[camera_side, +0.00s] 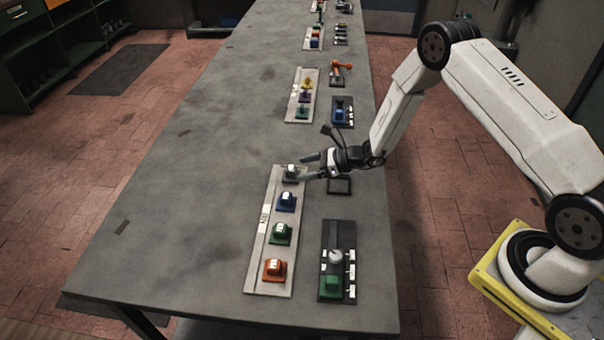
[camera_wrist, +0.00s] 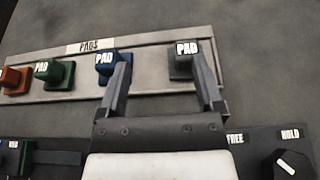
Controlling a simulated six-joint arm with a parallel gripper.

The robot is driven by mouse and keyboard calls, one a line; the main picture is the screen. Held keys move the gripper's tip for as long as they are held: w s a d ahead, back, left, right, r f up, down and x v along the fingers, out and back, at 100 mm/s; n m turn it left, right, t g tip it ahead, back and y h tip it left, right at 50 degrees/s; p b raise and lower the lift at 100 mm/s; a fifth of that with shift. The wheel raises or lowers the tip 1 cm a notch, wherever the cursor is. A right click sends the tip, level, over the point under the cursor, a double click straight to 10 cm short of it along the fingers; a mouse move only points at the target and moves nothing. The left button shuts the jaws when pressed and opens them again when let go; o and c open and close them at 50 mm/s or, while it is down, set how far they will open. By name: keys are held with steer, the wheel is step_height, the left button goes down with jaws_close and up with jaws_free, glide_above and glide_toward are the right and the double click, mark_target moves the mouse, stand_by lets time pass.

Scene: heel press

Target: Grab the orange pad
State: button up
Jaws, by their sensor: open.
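The orange pad (camera_side: 275,268) sits at the near end of a pale pad tray (camera_side: 262,222) in the side view. In the wrist view the orange pad (camera_wrist: 14,80) is at the far left edge, partly cut off. The tray also holds a green pad (camera_side: 281,233), a blue pad (camera_side: 286,201) and a grey pad (camera_side: 291,172). My gripper (camera_side: 308,166) is open at the tray's far end, by the grey pad and away from the orange one. In the wrist view the grey pad (camera_wrist: 183,62) shows between my gripper's fingers (camera_wrist: 160,75), near the right finger.
A dark panel with a green block (camera_side: 331,284) and a white knob (camera_side: 336,257) lies right of the tray. More trays and fixtures, including an orange lever (camera_side: 341,67), stand farther along the table. The table left of the tray is clear (camera_side: 180,210).

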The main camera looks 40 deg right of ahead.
steer(key=shift+y, duration=0.3)
steer(key=s+a+r, duration=0.1)
steer(key=s+a, duration=0.1)
steer(key=a, duration=0.2)
steer(key=s+a, duration=0.3)
steer(key=a, duration=0.2)
steer(key=s+a+r, duration=0.1)
steer(key=s+a, duration=0.1)
steer(key=a, duration=0.3)
steer(key=shift+s+a+r, duration=0.15)
steer(key=shift+s+r, duration=0.15)
steer(key=shift+r, duration=0.05)
steer(key=r, duration=0.2)
glide_above(274, 268)
steer(key=d, duration=0.3)
steer(key=shift+s+a+f+h, duration=0.15)
steer(key=shift+s+a+h, duration=0.05)
steer(key=shift+s+h, duration=0.35)
steer(key=shift+f, duration=0.1)
steer(key=shift+f, duration=1.8)
steer(key=shift+f, duration=0.15)
